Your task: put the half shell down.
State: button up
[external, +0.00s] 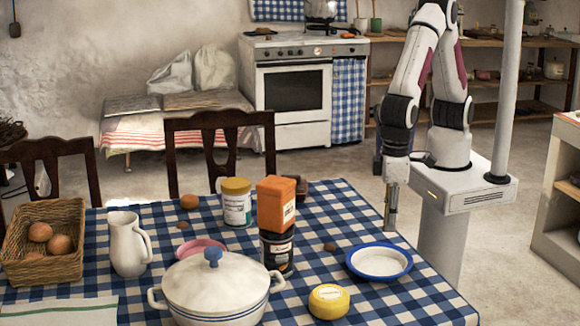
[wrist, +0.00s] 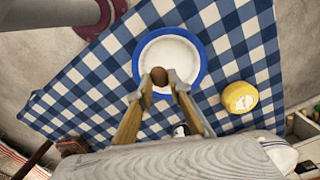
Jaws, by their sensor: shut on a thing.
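My gripper (wrist: 165,82) is shut on the half shell (wrist: 158,76), a small brown rounded piece between the fingertips. In the wrist view they overlap the near part of the white plate with a blue rim (wrist: 140,58); the height above it is hard to judge. In the external view my gripper (external: 390,215) points down by the table's far right edge, behind the plate (external: 353,268). The held shell is too small to make out there. The plate looks empty apart from what the gripper covers.
A small brown piece (external: 330,247) lies left of the plate. A dark jar (external: 277,252) with an orange box (external: 276,205) on top and a white pot (external: 213,290) stand further left.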

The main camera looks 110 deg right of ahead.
jog(key=shift+f, duration=0.1)
dwell(0.5)
send_over(385, 264)
jog(key=shift+a+f, duration=0.1)
jog(key=shift+f, duration=2.95)
jog(key=shift+f, duration=0.1)
jog(key=shift+f, duration=1.75)
jog(key=o, duration=0.3)
jog(key=shift+f, duration=0.15)
jog(key=shift+o, duration=0.3)
jog(key=shift+r, duration=0.2)
